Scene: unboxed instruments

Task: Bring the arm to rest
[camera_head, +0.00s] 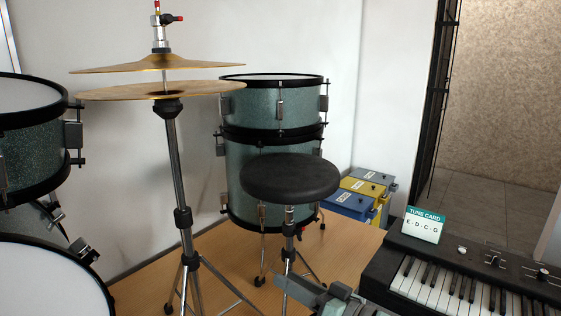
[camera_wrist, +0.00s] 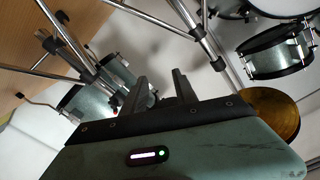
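In the wrist view my gripper (camera_wrist: 157,80) shows two dark fingers standing apart, with nothing between them. Beyond the fingers are chrome stand tubes and drums, apart from the fingers as far as I can tell. In the head view a grey-green part of my arm shows at the bottom edge, in front of the stool and left of the keyboard. The rest of the arm is out of view.
A hi-hat stand (camera_head: 176,170) with two cymbals (camera_head: 160,90) stands left of centre. A black round stool (camera_head: 290,178) is in front of teal drums (camera_head: 275,105). A keyboard (camera_head: 465,285) with a tune card (camera_head: 423,226) is at right, near several coloured boxes (camera_head: 360,188).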

